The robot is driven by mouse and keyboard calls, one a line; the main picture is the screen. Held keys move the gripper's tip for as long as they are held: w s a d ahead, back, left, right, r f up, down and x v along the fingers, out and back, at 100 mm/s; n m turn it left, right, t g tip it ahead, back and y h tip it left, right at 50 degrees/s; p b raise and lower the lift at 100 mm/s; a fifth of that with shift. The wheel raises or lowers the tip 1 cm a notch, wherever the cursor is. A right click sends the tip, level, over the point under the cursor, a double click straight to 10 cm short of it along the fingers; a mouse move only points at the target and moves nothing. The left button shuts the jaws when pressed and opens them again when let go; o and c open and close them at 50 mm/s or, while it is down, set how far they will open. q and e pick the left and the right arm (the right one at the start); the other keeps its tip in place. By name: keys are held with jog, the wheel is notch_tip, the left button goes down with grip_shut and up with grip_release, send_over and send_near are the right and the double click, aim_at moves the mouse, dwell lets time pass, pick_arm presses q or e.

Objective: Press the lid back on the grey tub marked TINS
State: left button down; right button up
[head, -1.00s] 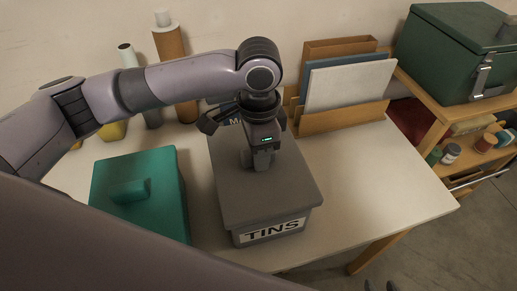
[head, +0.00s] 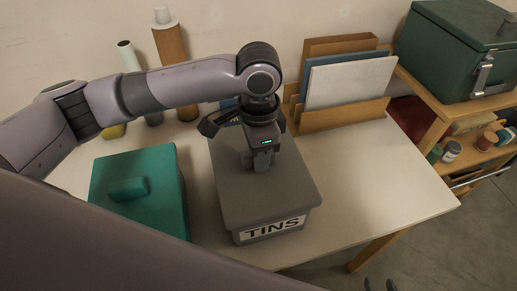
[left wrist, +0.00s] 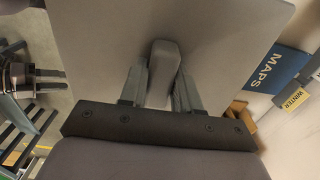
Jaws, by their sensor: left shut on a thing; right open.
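The grey tub marked TINS (head: 272,229) stands on the table in the head view, its white label facing the front. Its flat grey lid (head: 268,192) lies over the top and looks roughly level; I cannot tell whether it is fully seated all round. My left gripper (head: 261,163) points down, shut on the lid's handle (left wrist: 162,68). The left wrist view shows the two fingers on either side of it. The tips of my right gripper (head: 380,286) show apart at the bottom edge of the head view, empty.
A teal lidded box (head: 138,192) stands close left of the tub. A wooden file rack (head: 345,117) stands behind right, and a blue MAPS item (left wrist: 270,70) is behind the tub. The table (head: 385,190) is clear to the right. A shelf with a green chest (head: 462,52) stands beyond.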

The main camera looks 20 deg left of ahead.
pick_arm(q)
jog(key=shift+f, duration=0.6)
jog(key=c, duration=0.7)
grip_release()
jog(key=shift+r, duration=3.55)
jog(key=shift+s, duration=0.1)
